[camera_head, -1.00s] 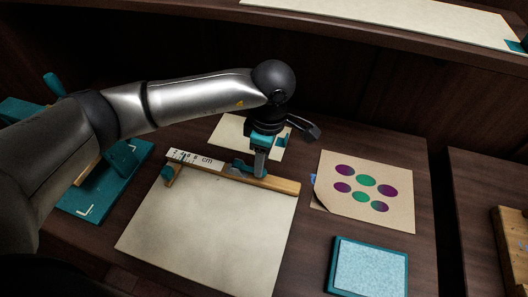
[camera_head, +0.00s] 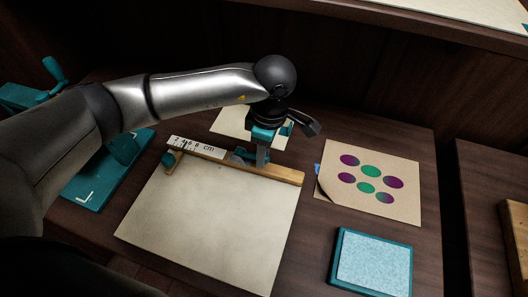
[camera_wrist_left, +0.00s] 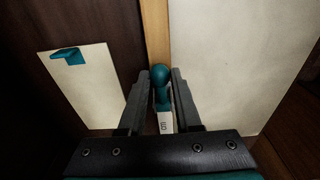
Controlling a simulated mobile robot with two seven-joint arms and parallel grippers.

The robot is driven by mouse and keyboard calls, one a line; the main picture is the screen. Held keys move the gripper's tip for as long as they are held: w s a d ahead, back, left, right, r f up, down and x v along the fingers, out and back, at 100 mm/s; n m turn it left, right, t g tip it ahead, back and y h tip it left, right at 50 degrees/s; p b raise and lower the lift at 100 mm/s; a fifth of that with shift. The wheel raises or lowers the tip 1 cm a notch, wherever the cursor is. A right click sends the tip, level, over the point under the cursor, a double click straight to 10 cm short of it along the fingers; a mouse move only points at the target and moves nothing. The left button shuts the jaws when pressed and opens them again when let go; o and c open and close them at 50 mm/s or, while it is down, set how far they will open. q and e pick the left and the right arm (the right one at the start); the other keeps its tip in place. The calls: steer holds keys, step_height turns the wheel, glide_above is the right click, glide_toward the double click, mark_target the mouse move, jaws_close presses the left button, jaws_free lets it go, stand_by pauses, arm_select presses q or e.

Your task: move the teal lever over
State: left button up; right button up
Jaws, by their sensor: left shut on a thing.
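The teal lever (camera_wrist_left: 161,88) has a round knob and stands between the two fingers of my left gripper in the left wrist view. My left gripper (camera_head: 262,162) is shut on the lever, above the wooden bar (camera_head: 285,173) along the back edge of the cream screen (camera_head: 210,215). In the head view the fingers hide much of the lever. A teal piece (camera_head: 243,155) shows beside the fingers on the bar. My right gripper is not in view.
A white centimetre scale (camera_head: 197,146) lies along the bar's left part. A card with coloured dots (camera_head: 400,205) and a teal-framed pad (camera_head: 373,262) lie to the right. A teal device (camera_head: 110,170) stands left, partly behind my arm. A cream sheet (camera_head: 232,122) lies behind the bar.

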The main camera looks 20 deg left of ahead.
arm_select(q)
steer(key=shift+a+r, duration=0.1)
steer(key=shift+r, duration=0.3)
steer(key=shift+w+a+r+p, duration=0.1)
steer(key=shift+a+r+p, duration=0.25)
steer(key=shift+r+p, duration=0.35)
steer(key=shift+r, duration=0.15)
steer(key=shift+a+r, duration=0.45)
steer(key=shift+r, duration=0.2)
steer(key=shift+a, duration=0.15)
steer(key=shift+r, duration=0.1)
